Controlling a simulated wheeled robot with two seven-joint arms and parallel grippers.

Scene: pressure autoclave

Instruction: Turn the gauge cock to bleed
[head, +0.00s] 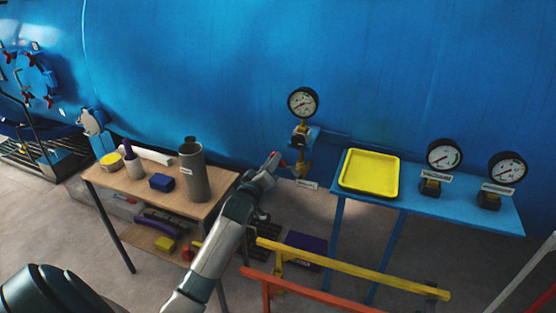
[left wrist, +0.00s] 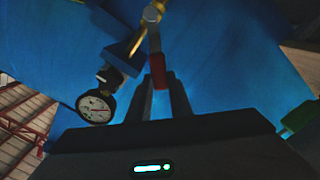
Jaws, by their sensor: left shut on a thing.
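The gauge cock (head: 303,168) is a brass fitting on the blue vessel, below a mounted round white-faced gauge (head: 303,102). Its lever has a red grip (head: 274,155) that points left of the fitting. My left gripper (head: 272,163) is at this lever, shut on the red grip. In the left wrist view, the red grip (left wrist: 157,72) sits between the two dark fingers, its metal lever running up to the brass cock (left wrist: 150,14). The gauge (left wrist: 95,107) hangs at the left there. The small label below the cock is unreadable. My right gripper is not in view.
A wooden bench (head: 221,187) with a grey cylinder (head: 194,172) and small items stands left of the cock. A blue table (head: 410,208) with a yellow tray (head: 369,172) and two loose gauges stands right. Yellow and orange rails (head: 350,268) cross in front.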

